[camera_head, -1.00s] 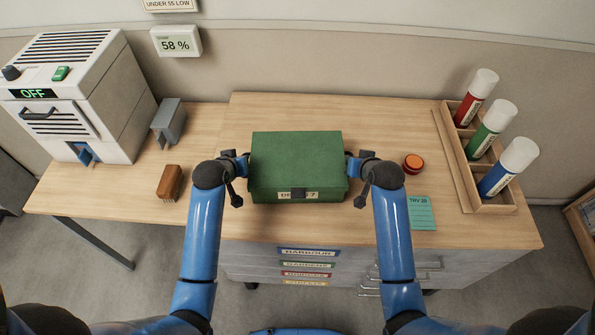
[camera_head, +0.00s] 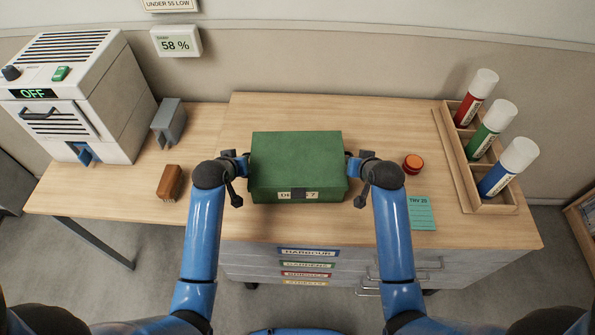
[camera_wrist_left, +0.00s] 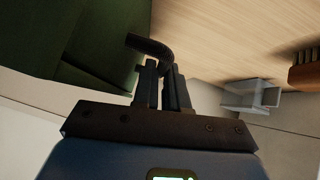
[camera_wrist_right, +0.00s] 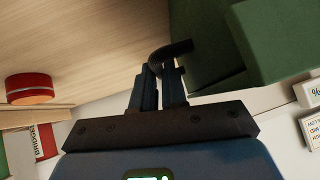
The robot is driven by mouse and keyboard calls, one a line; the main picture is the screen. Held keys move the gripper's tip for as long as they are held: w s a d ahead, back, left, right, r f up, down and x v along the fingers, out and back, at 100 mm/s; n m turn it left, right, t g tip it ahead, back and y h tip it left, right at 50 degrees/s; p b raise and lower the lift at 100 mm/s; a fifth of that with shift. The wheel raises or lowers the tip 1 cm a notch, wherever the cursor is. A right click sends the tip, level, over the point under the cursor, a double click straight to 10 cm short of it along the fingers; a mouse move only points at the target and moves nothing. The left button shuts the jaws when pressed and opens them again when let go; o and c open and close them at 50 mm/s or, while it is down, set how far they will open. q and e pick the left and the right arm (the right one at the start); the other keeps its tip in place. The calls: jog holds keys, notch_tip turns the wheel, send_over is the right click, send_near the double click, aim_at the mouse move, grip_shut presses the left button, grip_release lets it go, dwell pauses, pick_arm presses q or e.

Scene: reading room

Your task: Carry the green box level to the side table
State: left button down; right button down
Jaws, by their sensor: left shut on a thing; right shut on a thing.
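The green box (camera_head: 297,160) is closed, with a label and dark clasp on its front. It is at the middle of the wooden desk and looks level; I cannot tell whether it touches the desk top. My left gripper (camera_head: 243,166) is shut on the box's dark handle at its left side, and this handle shows in the left wrist view (camera_wrist_left: 148,44). My right gripper (camera_head: 352,166) is shut on the handle at its right side, which shows in the right wrist view (camera_wrist_right: 172,50).
A rack (camera_head: 455,160) with several capped tubes stands at the right. A brush (camera_head: 170,183), a grey holder (camera_head: 169,122) and a white machine (camera_head: 90,95) stand left.

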dwell(0.5)
pick_arm(q)
jog(key=shift+r, duration=0.15)
pick_arm(e)
jog(key=shift+r, duration=0.15)
pick_arm(q)
jog(key=shift+w+r, duration=0.1)
pick_arm(e)
jog(key=shift+r, duration=0.1)
